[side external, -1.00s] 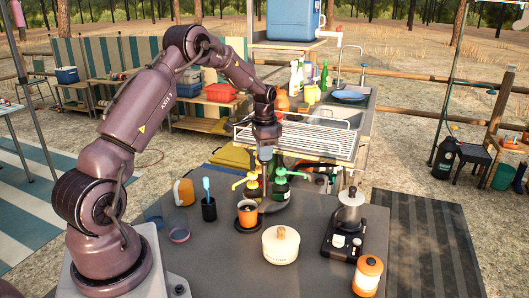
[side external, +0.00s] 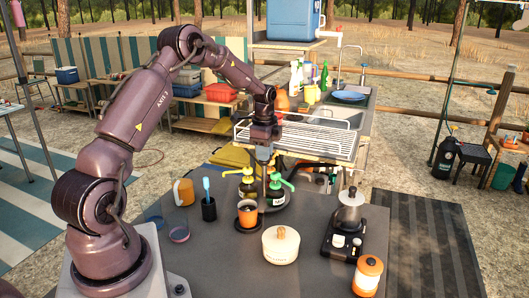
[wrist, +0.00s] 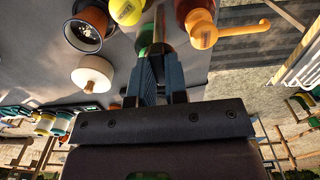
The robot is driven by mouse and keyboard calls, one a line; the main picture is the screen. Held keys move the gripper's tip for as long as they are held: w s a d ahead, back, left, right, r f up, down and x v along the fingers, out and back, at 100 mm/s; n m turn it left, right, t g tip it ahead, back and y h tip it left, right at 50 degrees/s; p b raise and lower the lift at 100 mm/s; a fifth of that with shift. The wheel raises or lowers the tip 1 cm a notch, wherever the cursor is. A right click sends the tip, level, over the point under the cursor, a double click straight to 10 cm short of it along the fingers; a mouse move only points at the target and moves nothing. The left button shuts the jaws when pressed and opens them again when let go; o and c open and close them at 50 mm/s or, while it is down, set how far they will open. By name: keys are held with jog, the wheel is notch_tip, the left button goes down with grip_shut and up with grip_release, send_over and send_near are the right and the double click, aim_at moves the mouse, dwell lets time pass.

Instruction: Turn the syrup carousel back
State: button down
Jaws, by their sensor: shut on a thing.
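The syrup carousel (side external: 285,207) is a dark round stand at the back of the grey table. It bears a bottle with a yellow pump (side external: 247,176) on the left and a dark bottle with a green pump (side external: 275,195) on the right. My gripper (side external: 264,165) points down over the carousel's middle, between the bottles. In the wrist view its fingers (wrist: 158,62) are close together, shut on the carousel, seemingly at a thin central post; the grasped part is mostly hidden. A yellow top (wrist: 125,10) and an orange pump (wrist: 200,30) show beside the fingers there.
An orange-rimmed cup (side external: 247,212) stands just in front of the carousel. A white lidded pot (side external: 281,247), black cup (side external: 209,210), orange jug (side external: 184,192) and a black appliance (side external: 345,235) stand around. A metal rack (side external: 295,140) is behind. The table's front left is mostly clear.

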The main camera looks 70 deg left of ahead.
dwell(0.4)
jog(key=c, duration=1.1)
grip_release()
jog(key=shift+c, duration=0.2)
notch_tip(320, 180, up, 13)
